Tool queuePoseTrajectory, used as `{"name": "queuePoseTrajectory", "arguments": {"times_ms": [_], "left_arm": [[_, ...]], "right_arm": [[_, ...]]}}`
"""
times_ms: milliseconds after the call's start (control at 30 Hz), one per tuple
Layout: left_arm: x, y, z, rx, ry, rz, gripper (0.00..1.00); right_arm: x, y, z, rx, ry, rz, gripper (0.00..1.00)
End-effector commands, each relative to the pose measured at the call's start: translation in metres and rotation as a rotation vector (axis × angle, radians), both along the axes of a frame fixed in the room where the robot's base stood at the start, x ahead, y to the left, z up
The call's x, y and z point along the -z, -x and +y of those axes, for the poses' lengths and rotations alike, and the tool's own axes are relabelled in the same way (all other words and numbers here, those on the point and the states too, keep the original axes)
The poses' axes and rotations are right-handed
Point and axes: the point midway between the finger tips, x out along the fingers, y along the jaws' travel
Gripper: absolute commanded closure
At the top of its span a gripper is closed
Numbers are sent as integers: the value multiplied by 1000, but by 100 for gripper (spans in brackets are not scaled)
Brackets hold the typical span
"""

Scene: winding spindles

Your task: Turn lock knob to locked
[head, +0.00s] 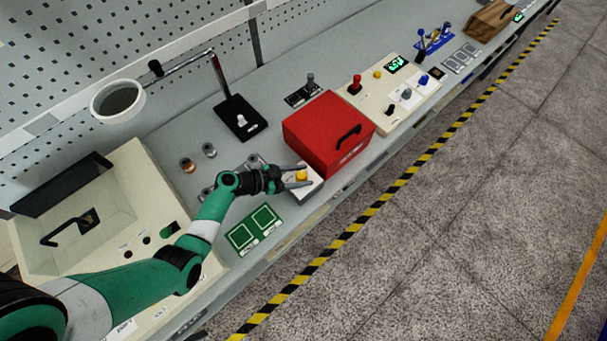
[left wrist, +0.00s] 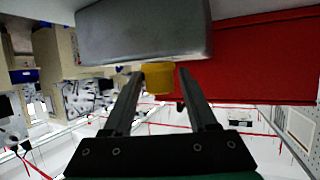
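A yellow knob (head: 301,175) sits on a small pale box (head: 309,192) at the bench's front edge, left of a red box (head: 318,130). I take it for the lock knob; its marking is too small to read. My left gripper (head: 309,177) is open, with one finger on each side of the knob. In the left wrist view the knob (left wrist: 158,80) shows between the two fingertips (left wrist: 162,75), near the grey block (left wrist: 145,32) at the top. I cannot tell whether either finger touches it. My right gripper is not in view.
The red box with a black handle stands close beside the gripper. A green two-square pad (head: 252,229) lies in front of my arm. Small metal cylinders (head: 209,150) and a black lamp base (head: 240,118) are behind. A cream machine (head: 140,185) stands left.

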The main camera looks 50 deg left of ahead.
Motion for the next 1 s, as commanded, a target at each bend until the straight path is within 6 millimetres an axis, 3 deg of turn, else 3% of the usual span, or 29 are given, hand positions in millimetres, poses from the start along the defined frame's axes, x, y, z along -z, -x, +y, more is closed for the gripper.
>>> {"name": "queuePoseTrajectory", "arguments": {"times_ms": [33, 300, 667, 1000], "left_arm": [[0, 0, 0, 0, 0, 0, 53], [0, 0, 0, 0, 0, 0, 100], [1, 0, -1, -29, -1, 3, 100], [2, 1, -2, -217, -4, 8, 100]], "right_arm": [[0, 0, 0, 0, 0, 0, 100], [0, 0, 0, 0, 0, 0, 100], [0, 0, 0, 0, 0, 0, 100], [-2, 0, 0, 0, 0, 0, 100]]}}
